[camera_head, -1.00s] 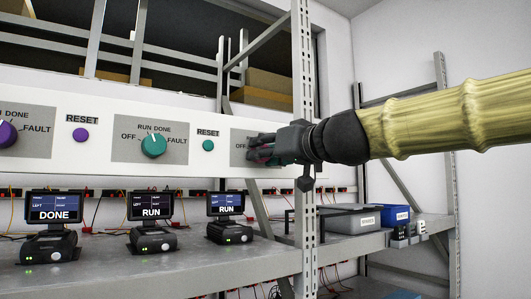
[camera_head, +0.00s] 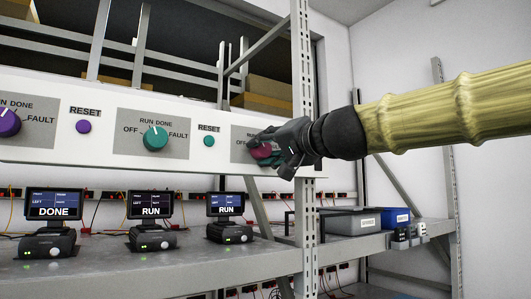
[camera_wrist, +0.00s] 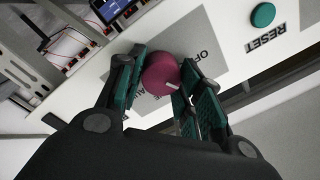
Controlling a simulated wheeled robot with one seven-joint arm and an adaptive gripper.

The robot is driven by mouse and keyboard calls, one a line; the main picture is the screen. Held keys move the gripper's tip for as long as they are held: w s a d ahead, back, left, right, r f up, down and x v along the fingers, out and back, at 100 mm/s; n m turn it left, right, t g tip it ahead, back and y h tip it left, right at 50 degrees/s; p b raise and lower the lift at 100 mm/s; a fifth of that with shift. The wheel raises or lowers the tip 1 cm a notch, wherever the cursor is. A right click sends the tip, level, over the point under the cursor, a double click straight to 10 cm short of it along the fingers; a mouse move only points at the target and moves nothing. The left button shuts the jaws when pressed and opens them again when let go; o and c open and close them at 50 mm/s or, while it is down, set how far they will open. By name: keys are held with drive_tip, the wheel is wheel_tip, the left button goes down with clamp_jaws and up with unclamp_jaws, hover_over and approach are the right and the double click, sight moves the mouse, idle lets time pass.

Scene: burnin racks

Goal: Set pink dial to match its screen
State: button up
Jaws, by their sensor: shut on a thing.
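The pink dial (camera_head: 262,151) is on the white panel's right end, partly hidden by my gripper (camera_head: 268,146). In the wrist view the dial (camera_wrist: 160,74) sits between the two green fingers of my gripper (camera_wrist: 162,80), which is shut on it. A white pointer line shows on the dial's face; its label plate is partly covered, so I cannot tell which mark it points to. The screen below and left of the pink dial (camera_head: 226,203) reads RUN. Another small screen corner (camera_wrist: 110,9) shows at the top of the wrist view.
A teal dial (camera_head: 155,138) and a purple dial (camera_head: 8,122) are on the same panel, with purple (camera_head: 83,126) and teal (camera_head: 209,141) reset buttons. Screens reading RUN (camera_head: 150,205) and DONE (camera_head: 54,204) stand on the shelf. A rack upright (camera_head: 303,80) is close beside my gripper.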

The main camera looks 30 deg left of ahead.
drive_tip(key=shift+f+m, duration=0.1)
drive_tip(key=shift+m, duration=0.5)
drive_tip(key=o, duration=1)
drive_tip(key=shift+d, duration=0.1)
drive_tip(key=shift+o, duration=0.2)
drive_tip(key=v, duration=1.2)
drive_tip(key=shift+w, duration=0.1)
